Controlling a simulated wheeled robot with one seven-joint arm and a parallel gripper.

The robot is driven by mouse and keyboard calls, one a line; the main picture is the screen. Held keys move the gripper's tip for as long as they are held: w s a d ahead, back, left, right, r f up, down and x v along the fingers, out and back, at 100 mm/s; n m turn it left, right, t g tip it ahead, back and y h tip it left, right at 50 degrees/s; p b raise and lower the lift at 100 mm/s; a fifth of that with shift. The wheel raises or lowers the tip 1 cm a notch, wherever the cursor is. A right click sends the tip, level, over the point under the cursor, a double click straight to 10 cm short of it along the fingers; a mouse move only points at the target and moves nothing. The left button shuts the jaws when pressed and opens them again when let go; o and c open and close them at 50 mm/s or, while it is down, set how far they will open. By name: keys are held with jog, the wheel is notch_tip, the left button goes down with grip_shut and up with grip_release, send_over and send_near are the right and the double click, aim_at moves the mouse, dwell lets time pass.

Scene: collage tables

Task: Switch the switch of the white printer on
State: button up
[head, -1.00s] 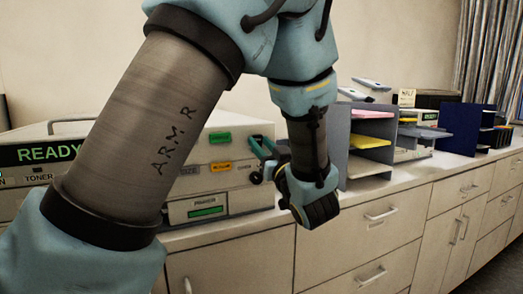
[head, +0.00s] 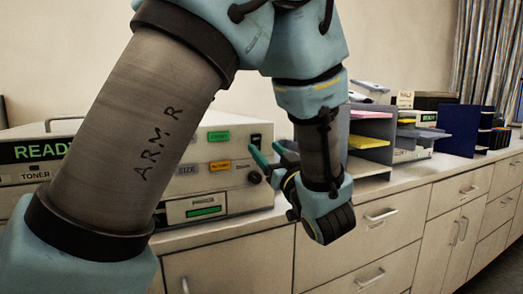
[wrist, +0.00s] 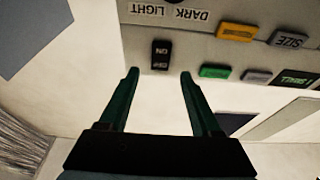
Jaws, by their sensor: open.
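My gripper (head: 266,158) is open and empty, beside the printer's right front. In the wrist view the fingertips of my gripper (wrist: 158,75) point at the panel, one on each side of the switch's line, with the switch just beyond them.
A dark knob (head: 255,177) lies below the switch. Green (head: 218,136) and orange (head: 219,165) buttons are to its left.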

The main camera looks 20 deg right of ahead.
jog(key=b+v, duration=0.1)
jog(key=v, duration=0.6)
jog(key=shift+b, duration=0.4)
